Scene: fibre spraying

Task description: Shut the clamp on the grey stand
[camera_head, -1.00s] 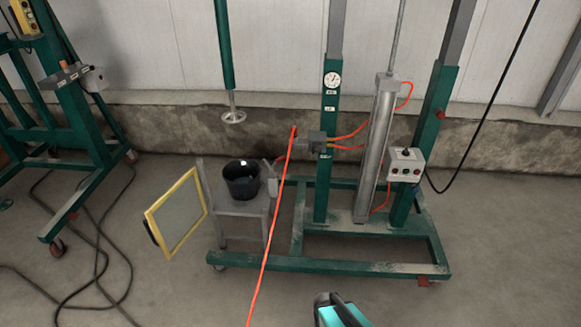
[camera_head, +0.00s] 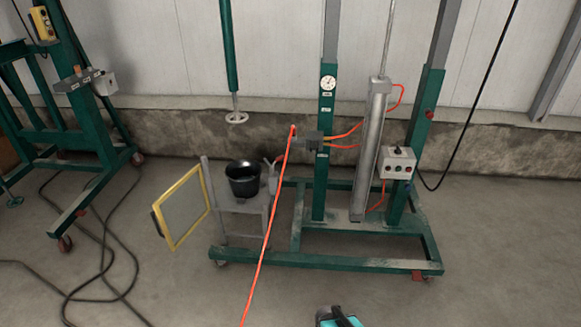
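The grey stand (camera_head: 246,206) is a small metal stand left of the green frame, with a black bucket (camera_head: 242,178) on its top. A small grey fitting with a thin handle (camera_head: 274,165) rises at its right side; it may be the clamp, but it is too small to tell whether it is open or shut. A yellow-rimmed panel (camera_head: 182,208) is tilted at the stand's left side. A teal-and-black part of my arm shows at the bottom edge, well short of the stand. My gripper itself does not show.
A wheeled green frame (camera_head: 320,263) with a silver cylinder (camera_head: 370,150) and control box (camera_head: 398,163) stands right of the stand. An orange hose (camera_head: 266,230) runs down in front of the stand. Black cables (camera_head: 100,275) lie on the floor at left. The front floor is mostly clear.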

